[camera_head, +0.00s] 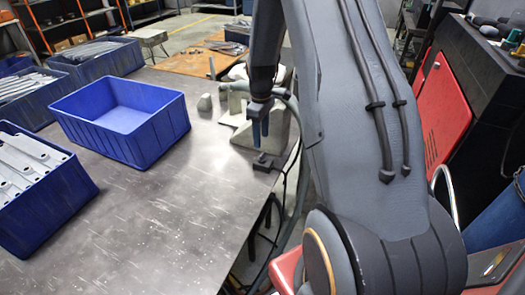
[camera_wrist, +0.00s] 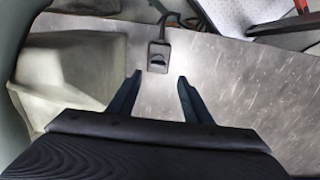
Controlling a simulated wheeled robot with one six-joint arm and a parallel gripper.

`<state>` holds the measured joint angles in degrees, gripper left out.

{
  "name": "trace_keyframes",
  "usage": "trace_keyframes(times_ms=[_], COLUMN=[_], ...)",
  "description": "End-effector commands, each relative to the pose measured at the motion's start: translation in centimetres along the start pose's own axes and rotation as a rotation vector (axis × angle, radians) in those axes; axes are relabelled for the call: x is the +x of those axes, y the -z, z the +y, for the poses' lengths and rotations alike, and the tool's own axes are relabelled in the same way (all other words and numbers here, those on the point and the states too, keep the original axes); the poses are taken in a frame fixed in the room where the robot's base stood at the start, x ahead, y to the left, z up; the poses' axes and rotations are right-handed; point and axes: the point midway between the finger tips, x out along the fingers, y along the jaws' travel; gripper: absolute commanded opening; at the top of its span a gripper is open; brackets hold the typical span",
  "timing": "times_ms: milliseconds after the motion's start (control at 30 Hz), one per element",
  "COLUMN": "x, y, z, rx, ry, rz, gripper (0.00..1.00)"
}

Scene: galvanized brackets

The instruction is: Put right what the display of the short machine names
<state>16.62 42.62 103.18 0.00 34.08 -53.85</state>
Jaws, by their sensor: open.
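My gripper (camera_head: 260,132) points down over the right edge of the metal table. In the wrist view my gripper (camera_wrist: 159,82) has its two dark fingers apart with nothing between them. A small dark block (camera_head: 264,162) with a cable lies on the tabletop at the edge, just below the fingers. In the wrist view this block (camera_wrist: 158,56) is just beyond the fingertips, apart from them, with a dark slot or rocker on top. A pale grey machine-like body (camera_head: 240,105) stands beside my gripper, partly hidden by my arm; it also shows in the wrist view (camera_wrist: 75,70). No readable display shows.
An empty blue bin (camera_head: 125,115) stands on the table (camera_head: 150,220). A blue bin (camera_head: 65,200) at left holds pale metal brackets, and more filled bins stand behind. A small grey wedge (camera_head: 205,103) is near the machine. A red-and-black cabinet (camera_head: 440,110) is at right.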

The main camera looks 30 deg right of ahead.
Motion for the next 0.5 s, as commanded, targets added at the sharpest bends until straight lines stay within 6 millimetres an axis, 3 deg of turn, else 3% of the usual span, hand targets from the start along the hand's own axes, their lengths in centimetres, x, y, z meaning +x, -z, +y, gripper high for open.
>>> trace_keyframes(times_ms=[167,500], x=[1.3,5.9], y=[-0.2,-0.2], z=[0.5,0.4], rx=[-0.015,-0.013], ry=[0.004,0.004], rz=[-0.003,-0.003], gripper=[0.45,0.45])
